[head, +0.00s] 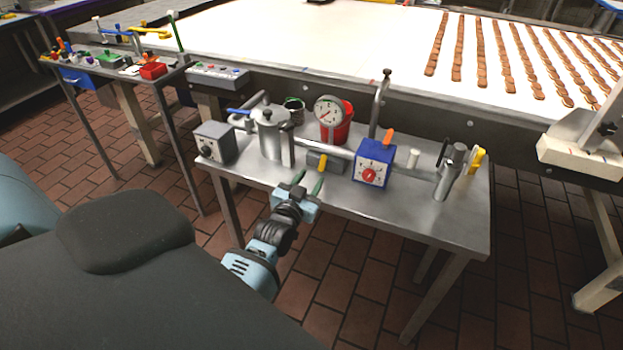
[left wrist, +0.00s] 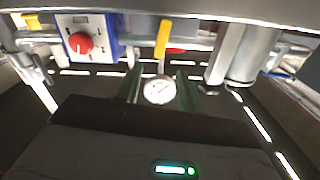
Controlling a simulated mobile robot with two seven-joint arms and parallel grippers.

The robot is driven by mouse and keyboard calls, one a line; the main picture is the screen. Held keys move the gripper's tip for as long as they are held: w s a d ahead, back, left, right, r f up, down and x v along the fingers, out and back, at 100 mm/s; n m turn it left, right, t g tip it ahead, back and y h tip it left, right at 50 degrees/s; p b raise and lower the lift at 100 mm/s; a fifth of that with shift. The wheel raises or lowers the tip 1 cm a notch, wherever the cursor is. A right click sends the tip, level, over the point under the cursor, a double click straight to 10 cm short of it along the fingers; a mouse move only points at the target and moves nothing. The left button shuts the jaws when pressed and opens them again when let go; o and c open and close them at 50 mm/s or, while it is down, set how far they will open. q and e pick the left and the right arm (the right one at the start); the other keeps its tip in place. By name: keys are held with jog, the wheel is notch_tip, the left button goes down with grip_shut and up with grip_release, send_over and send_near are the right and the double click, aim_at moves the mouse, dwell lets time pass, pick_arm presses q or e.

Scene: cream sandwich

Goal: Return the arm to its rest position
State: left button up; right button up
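My left gripper (head: 309,181) reaches over the front edge of the small metal table (head: 420,210). A grey box with a yellow lever (head: 322,163) is just beyond the fingertips. In the left wrist view the open gripper (left wrist: 160,92) has the yellow lever (left wrist: 163,35) and a round gauge (left wrist: 159,91) in line with the gap between its fingers. I cannot tell from that view whether a finger touches anything. My right gripper is not in view.
On the table stand a blue box with a red dial (head: 372,165), a metal pot (head: 270,134), a grey knob box (head: 214,143), a gauge (head: 330,110), a red container (head: 345,126) and a metal cylinder (head: 445,178). A white conveyor (head: 330,45) runs behind. Brick floor (head: 330,285) lies in front.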

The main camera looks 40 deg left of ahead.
pick_arm(q)
jog(key=s+d+f+m+g+h+p, duration=0.1)
jog(key=s+d+f+g+h, duration=0.1)
jog(key=s+d+f, duration=0.35)
jog(key=s+d+f+m+g+h, duration=0.1)
jog(key=s+d+f+g, duration=0.15)
jog(key=s+f, duration=0.55)
jog(key=s+d+g+h, duration=0.1)
jog(key=s+d, duration=0.2)
jog(key=s, duration=0.5)
jog(key=s+d+f+g+h+p, duration=0.1)
jog(key=s+d, duration=0.3)
jog(key=s, duration=0.4)
jog(key=s+d+f+g+h, duration=0.1)
jog(key=s+d+g, duration=0.1)
jog(key=s, duration=0.6)
jog(key=shift+s+d+f+m, duration=0.25)
jog(key=shift+s+d+m, duration=0.15)
jog(key=shift+d, duration=0.4)
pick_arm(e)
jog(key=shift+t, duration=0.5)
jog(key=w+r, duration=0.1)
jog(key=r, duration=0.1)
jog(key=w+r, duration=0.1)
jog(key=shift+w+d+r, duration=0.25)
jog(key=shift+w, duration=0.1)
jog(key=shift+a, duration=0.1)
